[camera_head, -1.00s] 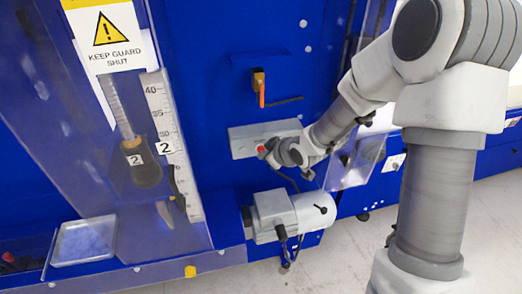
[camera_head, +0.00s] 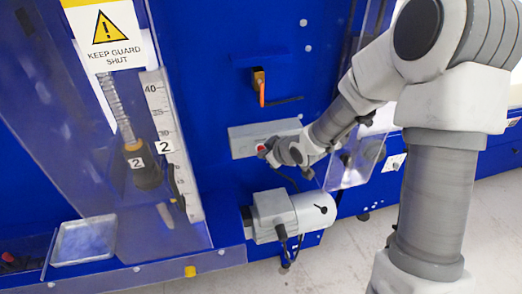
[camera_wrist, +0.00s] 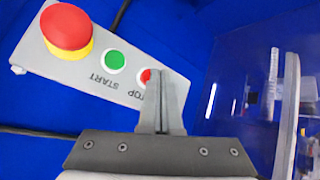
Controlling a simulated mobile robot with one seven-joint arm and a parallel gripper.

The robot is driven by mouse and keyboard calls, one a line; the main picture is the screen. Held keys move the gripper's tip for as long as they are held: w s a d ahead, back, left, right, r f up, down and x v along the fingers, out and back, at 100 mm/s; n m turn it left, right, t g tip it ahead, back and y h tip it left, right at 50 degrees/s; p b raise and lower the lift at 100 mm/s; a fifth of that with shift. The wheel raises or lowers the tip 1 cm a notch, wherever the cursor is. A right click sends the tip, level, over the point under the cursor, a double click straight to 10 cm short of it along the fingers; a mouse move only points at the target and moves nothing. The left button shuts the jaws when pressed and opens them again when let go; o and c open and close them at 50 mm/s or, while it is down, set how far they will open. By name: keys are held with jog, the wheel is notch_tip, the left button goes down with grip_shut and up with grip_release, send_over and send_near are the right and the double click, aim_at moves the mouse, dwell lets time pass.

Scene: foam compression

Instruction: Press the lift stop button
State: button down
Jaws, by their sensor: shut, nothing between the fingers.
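The grey control box (camera_head: 245,140) is fixed to the blue machine panel. The wrist view shows the box (camera_wrist: 128,95) with a small red button marked STOP (camera_wrist: 145,76), beside a green START button (camera_wrist: 114,61). The STOP label is partly covered by my fingers. My gripper (camera_wrist: 157,74) is shut and empty, its fingertips over the right part of the STOP button. I cannot tell whether they touch it. In the head view my gripper (camera_head: 268,152) is at the box, and a red spot shows by its tip.
A large red mushroom button (camera_wrist: 66,27) on a yellow collar sits at the box's other end. Below the box is a grey motor (camera_head: 285,214) with a cable. An orange-handled switch (camera_head: 260,86) is above. A clear guard encloses a plunger marked 2 (camera_head: 142,165) on the left.

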jog(key=s+d, duration=0.1)
jog(key=s, duration=0.5)
jog(key=shift+d+b, duration=0.4)
dwell(0.8)
